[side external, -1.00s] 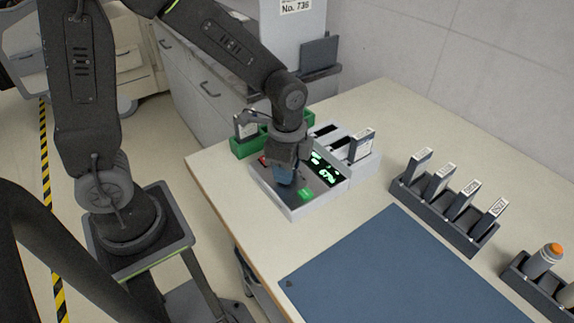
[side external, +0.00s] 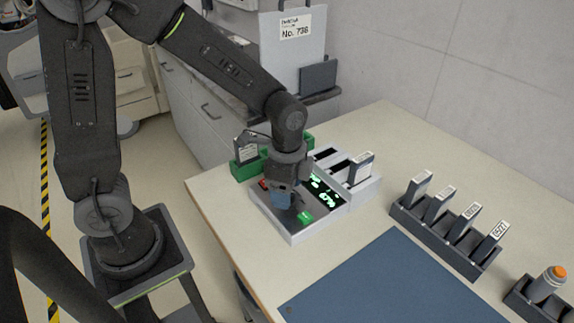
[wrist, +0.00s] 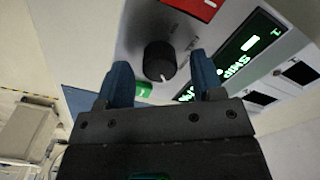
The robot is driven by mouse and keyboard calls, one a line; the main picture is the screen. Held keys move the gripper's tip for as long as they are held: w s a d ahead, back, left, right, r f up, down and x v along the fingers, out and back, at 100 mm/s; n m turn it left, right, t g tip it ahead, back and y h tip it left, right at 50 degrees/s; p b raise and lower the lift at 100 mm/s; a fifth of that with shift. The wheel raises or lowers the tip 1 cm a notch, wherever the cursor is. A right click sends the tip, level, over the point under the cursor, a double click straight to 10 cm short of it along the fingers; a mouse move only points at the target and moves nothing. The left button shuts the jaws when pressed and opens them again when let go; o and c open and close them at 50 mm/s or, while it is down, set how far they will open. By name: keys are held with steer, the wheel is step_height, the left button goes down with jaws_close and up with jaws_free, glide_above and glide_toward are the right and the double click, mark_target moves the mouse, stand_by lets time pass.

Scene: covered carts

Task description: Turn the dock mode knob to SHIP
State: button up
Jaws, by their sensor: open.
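The dock (side external: 290,232) is a light grey box on the table with a lit display (side external: 322,188) and a green button (side external: 305,217). In the wrist view the mode knob (wrist: 159,60) is round and black, with a white pointer mark at its lower edge. The printed mode labels beside it are too blurred to read. My gripper (wrist: 161,66) is open, its two blue fingers on either side of the knob in this view; contact cannot be told. In the side view my gripper (side external: 283,199) is over the dock's panel and hides most of the knob.
A green holder (side external: 245,170) with an upright module stands behind the dock. Grey bays with a module (side external: 361,168) adjoin the dock's right. A dark rack (side external: 440,238) of several modules stands further right. A blue mat (side external: 390,285) lies clear in front.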

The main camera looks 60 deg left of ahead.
step_height(320, 180, up, 13)
stand_by(0.3)
steer(key=s+a+r+n+t, duration=0.1)
steer(key=s+n+t, duration=0.1)
steer(key=s+n, duration=0.3)
steer(key=s+a+n+t, duration=0.2)
steer(key=s+n+t, duration=0.1)
steer(key=s+n, duration=0.3)
steer(key=shift+a+r+t, duration=0.3)
steer(key=shift+r, duration=0.05)
steer(key=shift+w, duration=0.1)
stand_by(1.1)
